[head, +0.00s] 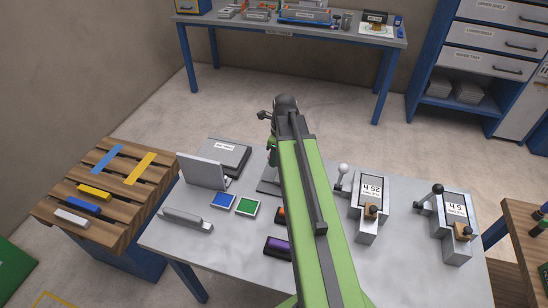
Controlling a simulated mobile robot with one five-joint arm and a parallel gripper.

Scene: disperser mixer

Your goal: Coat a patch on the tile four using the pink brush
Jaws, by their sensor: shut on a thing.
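My green arm reaches from the bottom middle over the grey worktable (200,236). Its dark far end stands above the table's back edge. My gripper is not discernible; the arm hides what lies beneath it. I see no pink brush. No tile can be identified as tile four. An orange piece (280,214) is partly hidden by the arm.
A slatted wooden pallet (125,168) with coloured bars is at left. A rear bench (230,18) and a blue drawer cabinet (440,70) stand beyond open floor.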

